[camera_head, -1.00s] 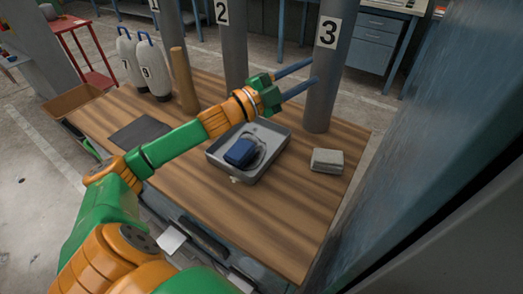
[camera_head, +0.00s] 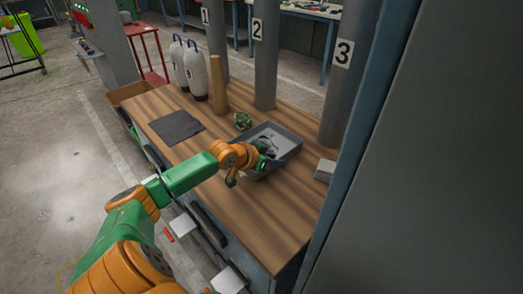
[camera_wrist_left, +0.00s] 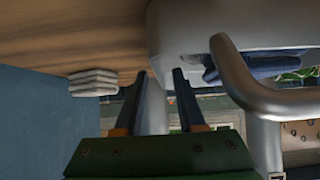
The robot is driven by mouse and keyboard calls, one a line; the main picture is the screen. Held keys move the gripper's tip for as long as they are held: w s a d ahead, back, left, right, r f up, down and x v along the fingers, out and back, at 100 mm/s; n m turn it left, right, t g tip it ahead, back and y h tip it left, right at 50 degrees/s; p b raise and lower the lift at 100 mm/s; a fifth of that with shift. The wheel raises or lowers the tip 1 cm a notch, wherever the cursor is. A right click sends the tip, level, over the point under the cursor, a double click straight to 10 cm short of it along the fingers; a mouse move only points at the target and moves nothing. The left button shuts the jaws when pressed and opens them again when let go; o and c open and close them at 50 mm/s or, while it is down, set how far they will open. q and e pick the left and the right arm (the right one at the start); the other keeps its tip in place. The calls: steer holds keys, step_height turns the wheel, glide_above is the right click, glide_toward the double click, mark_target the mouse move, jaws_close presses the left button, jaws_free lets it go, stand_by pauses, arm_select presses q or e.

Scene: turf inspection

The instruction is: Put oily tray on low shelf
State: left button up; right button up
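The grey oily tray (camera_head: 284,142) sits on the wooden workbench. A dark thing lies in it, partly hidden by my left gripper (camera_head: 259,163), which is at its near left side. In the left wrist view the tray's pale wall (camera_wrist_left: 190,28) fills the upper right, with a curved metal handle (camera_wrist_left: 252,88) and a bit of blue cloth (camera_wrist_left: 262,62). The two fingers of my left gripper (camera_wrist_left: 155,105) stand apart with nothing between them, left of the handle. The fingertips are hidden in the head view. My right gripper is out of view. I cannot make out a low shelf.
A green clump (camera_head: 243,120) lies just behind the tray. A folded grey cloth (camera_head: 325,170) lies right of it. Posts, including post 3 (camera_head: 345,85), stand along the back. A dark mat (camera_head: 176,126) and white bottles (camera_head: 197,75) are left. The bench front is clear.

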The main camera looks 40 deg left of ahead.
arm_select(q)
steer(key=x, duration=0.3)
steer(key=shift+d, duration=0.1)
steer(key=shift+s, duration=0.1)
jaws_close()
steer(key=shift+r, duration=0.1)
stand_by(1.0)
